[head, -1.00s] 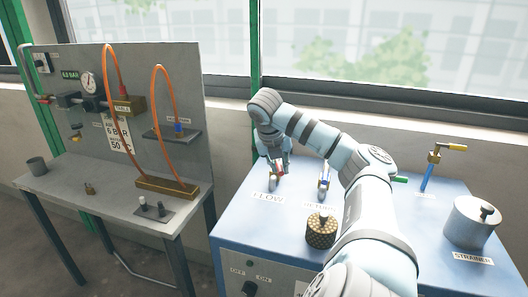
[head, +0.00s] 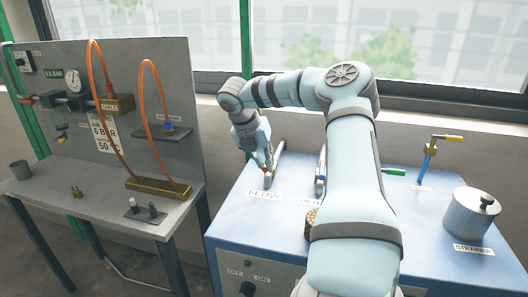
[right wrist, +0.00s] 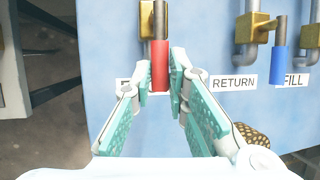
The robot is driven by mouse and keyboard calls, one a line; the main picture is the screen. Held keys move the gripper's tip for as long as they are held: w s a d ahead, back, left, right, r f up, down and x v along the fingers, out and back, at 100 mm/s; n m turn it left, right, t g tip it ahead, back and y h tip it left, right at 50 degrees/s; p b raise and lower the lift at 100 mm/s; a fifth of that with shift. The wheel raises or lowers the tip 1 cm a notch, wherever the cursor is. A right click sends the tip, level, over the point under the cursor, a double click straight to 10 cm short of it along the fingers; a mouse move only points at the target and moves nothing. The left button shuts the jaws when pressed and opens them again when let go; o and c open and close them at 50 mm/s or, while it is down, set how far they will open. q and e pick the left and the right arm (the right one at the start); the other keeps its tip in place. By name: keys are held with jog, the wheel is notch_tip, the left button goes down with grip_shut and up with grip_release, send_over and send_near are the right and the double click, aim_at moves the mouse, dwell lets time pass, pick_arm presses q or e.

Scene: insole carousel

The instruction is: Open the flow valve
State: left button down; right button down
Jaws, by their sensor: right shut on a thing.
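The flow valve is a brass body (right wrist: 147,18) with a red lever handle (right wrist: 159,65), at the top middle of the right wrist view, by a mostly covered label. In the head view its grey pipe (head: 278,160) stands behind the FLOW label (head: 263,194) at the left of the blue bench. My right gripper (right wrist: 163,72) is shut on the red handle, with a finger on each side. In the head view my right gripper (head: 264,168) partly hides the valve. The handle points toward the bench front in the wrist view. My left gripper is out of view.
The return valve (right wrist: 256,28) and its blue handle (right wrist: 279,62) stand to the right. A knurled brass part (head: 311,222) is partly behind my arm. A strainer pot (head: 470,213) stands at the far right. A grey bench (head: 95,205) is at the left, across a gap.

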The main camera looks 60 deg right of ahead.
jog(key=shift+w+d+r, duration=0.1)
jog(key=shift+d+r, duration=0.05)
jog(key=shift+r, duration=0.1)
jog(key=c, duration=1.6)
grip_release()
jog(key=shift+o, duration=0.2)
jog(key=shift+w+f, duration=0.1)
jog(key=shift+f, duration=0.05)
jog(key=v, duration=1.2)
